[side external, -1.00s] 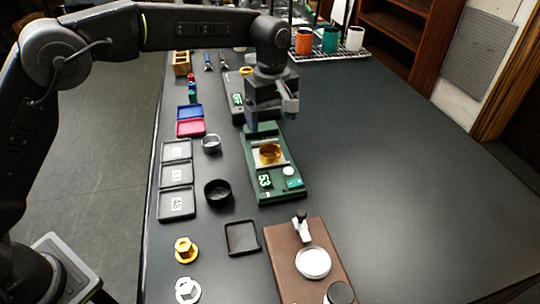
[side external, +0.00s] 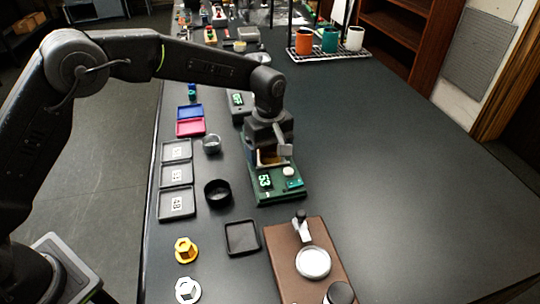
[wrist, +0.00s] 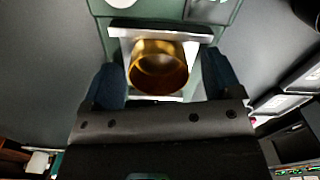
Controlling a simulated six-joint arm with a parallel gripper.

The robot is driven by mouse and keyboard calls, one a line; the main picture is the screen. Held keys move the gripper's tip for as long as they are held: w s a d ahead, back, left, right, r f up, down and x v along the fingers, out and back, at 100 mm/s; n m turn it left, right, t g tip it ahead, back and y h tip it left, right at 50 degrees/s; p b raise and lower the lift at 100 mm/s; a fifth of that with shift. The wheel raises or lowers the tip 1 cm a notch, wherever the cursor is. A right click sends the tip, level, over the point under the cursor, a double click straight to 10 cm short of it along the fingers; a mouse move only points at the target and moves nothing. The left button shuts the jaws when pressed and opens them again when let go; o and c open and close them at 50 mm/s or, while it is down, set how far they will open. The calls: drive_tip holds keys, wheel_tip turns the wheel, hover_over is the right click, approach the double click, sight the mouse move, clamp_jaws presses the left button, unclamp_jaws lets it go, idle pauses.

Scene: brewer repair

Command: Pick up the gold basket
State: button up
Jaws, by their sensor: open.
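The gold basket (wrist: 158,68) is a short, open gold ring. It sits on the metal plate of the green scale (side external: 280,186), whose display shows digits that look like 53. In the side view the basket (side external: 267,158) is mostly hidden behind my gripper. My gripper (wrist: 165,82) is open, with one dark blue finger on each side of the basket. A gap shows between each finger and the basket in the wrist view. In the side view my gripper (side external: 270,158) is low over the scale's plate.
A black ring (side external: 217,192) and a grey ring (side external: 211,143) stand left of the scale, beside labelled trays (side external: 177,203). A small empty black tray (side external: 242,238) and a brown board (side external: 300,262) lie nearer. A second scale (side external: 238,100) stands behind.

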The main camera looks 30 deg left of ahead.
drive_tip(key=shift+c, duration=0.5)
drive_tip(key=c, duration=1)
drive_tip(key=shift+r, duration=0.1)
